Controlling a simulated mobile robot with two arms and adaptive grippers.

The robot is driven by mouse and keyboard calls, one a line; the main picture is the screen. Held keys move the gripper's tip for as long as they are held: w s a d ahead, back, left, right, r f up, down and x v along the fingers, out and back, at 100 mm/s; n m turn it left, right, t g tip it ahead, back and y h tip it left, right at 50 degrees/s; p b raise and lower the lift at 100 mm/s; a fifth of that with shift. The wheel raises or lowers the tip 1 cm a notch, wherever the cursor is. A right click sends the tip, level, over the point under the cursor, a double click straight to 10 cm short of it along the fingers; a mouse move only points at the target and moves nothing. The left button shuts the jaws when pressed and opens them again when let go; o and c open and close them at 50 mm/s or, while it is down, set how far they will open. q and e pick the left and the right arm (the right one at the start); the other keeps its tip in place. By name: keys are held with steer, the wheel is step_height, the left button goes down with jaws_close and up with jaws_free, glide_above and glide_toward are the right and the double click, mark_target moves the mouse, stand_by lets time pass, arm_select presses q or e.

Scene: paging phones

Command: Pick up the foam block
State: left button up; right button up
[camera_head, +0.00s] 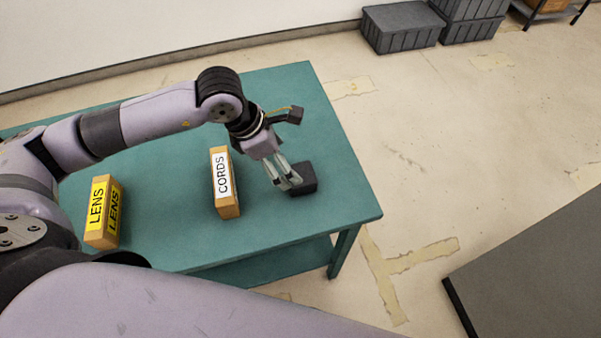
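A small dark grey block (305,178), which looks like the foam block, lies on the green table (178,240) near its right end. My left gripper (290,184) reaches down from above at the block's left side, its fingertips at or beside the block. The fingers partly cover the block's left end. I cannot tell whether they touch it or how far apart they are. My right gripper is out of view.
A box labelled CORDS (224,184) stands close to the left of my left gripper. A box labelled LENS (102,212) stands farther left. Grey crates (400,27) sit on the floor at the back. A dark grey surface (540,270) is at lower right.

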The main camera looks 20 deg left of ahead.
mark_target(305, 170)
arm_select(q)
steer(key=x, duration=0.3)
steer(key=shift+w+d+f+p, duration=0.1)
steer(key=shift+f+p, duration=0.15)
steer(key=shift+p, duration=0.05)
steer(key=shift+x, duration=1.15)
steer(key=shift+w+f+p, duration=0.15)
steer(key=shift+f+p, duration=0.1)
steer(key=shift+p, duration=0.15)
steer(key=x, duration=0.1)
steer(key=p+x, duration=0.1)
steer(key=x, duration=0.1)
steer(key=shift+w+f, duration=0.25)
steer(key=shift+f, duration=0.05)
steer(key=shift+w+f, duration=0.1)
steer(key=shift+f, duration=0.45)
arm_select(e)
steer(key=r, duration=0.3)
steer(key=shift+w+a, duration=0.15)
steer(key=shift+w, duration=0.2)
arm_select(q)
steer(key=shift+c, duration=0.4)
steer(key=c, duration=0.9)
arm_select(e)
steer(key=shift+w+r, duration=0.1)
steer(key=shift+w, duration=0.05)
